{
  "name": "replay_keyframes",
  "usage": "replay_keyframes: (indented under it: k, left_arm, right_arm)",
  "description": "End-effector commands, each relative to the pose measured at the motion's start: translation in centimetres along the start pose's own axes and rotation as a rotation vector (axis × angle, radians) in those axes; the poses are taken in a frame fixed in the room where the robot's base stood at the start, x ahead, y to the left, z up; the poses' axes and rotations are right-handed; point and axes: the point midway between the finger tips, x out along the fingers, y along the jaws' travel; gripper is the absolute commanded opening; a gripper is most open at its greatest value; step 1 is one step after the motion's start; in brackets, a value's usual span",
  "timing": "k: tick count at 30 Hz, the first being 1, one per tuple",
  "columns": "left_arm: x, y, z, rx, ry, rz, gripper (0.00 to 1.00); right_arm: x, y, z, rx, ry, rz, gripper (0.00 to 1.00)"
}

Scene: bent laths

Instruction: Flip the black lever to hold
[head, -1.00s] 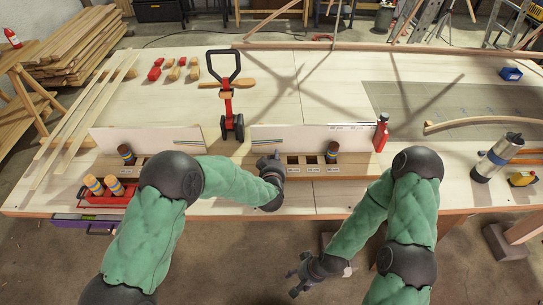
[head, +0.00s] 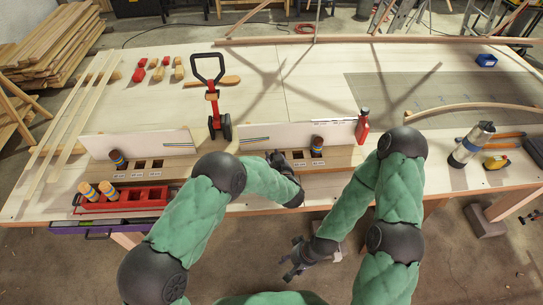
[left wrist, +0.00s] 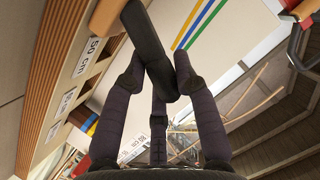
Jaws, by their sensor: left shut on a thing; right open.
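The black lever (left wrist: 146,38) shows in the left wrist view as a broad black bar between my fingers. My left gripper (left wrist: 160,80) is shut on it, with dark fingers on both sides. In the head view my left gripper (head: 278,160) is at the front rack, right of its middle gap; the lever cannot be told apart from the dark fingers there. Its label or end position cannot be read. My right gripper (head: 297,258) is open and empty, low in front of the table's front edge.
The wooden rack (head: 345,155) has labelled slots; a "50 cm" label (left wrist: 92,57) shows close by. A white panel (head: 300,136) stands behind it. A red bottle (head: 362,126), a red tray (head: 155,197) with pegs and a red-and-black tool (head: 213,98) stand near.

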Motion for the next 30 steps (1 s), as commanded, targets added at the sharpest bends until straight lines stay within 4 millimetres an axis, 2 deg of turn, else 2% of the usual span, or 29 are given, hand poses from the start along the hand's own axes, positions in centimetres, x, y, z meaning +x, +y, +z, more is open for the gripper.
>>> replay_keyframes:
  k: [14,15,17,18,30]
  left_arm:
    - [0.00,0.14,-0.14,0.017,0.004,-0.004,0.00]
    - [0.00,0.14,-0.14,0.017,0.004,-0.004,0.34]
    - [0.00,0.13,-0.13,0.016,0.004,-0.004,0.51]
    - [0.00,0.13,-0.12,0.016,0.003,-0.004,0.54]
    - [-0.55,0.16,-0.07,0.014,0.002,-0.004,0.54]
  right_arm:
    - [-0.06,-0.02,0.00,0.000,0.000,0.000,0.54]
    - [-0.06,-0.02,0.00,0.000,0.000,0.000,0.54]
    - [-0.06,-0.02,0.00,0.000,0.000,0.000,0.54]
    - [-0.06,-0.02,0.00,0.000,0.000,0.000,0.54]
    - [-0.06,-0.02,-0.01,0.000,0.000,0.000,0.54]
